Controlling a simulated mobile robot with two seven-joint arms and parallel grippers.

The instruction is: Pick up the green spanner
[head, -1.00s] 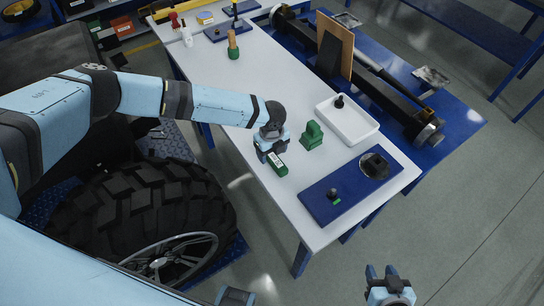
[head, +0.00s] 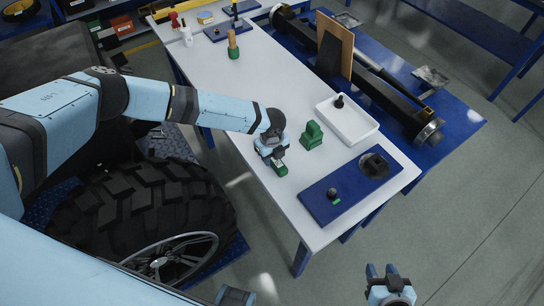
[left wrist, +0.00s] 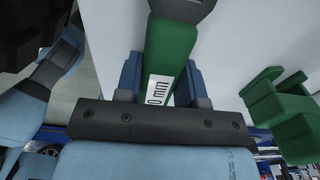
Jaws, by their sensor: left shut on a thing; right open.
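The green spanner (head: 280,169) has a green handle with a white label reading "0 mm" and a dark grey head. In the left wrist view the green spanner (left wrist: 172,45) lies between the fingers of my left gripper (left wrist: 163,80), which is shut on its handle. In the head view my left gripper (head: 275,160) is at the near left edge of the white table (head: 265,85), pointing down. I cannot tell whether the spanner touches the table. My right gripper (head: 383,270) is open and empty, low in the head view, beyond the table's near end.
A green block-shaped stand (head: 312,136) is just right of my left gripper; it also shows in the left wrist view (left wrist: 285,105). A white tray (head: 362,133) and a blue board (head: 322,213) with dark parts lie further right. A large tyre (head: 100,215) is left of the table.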

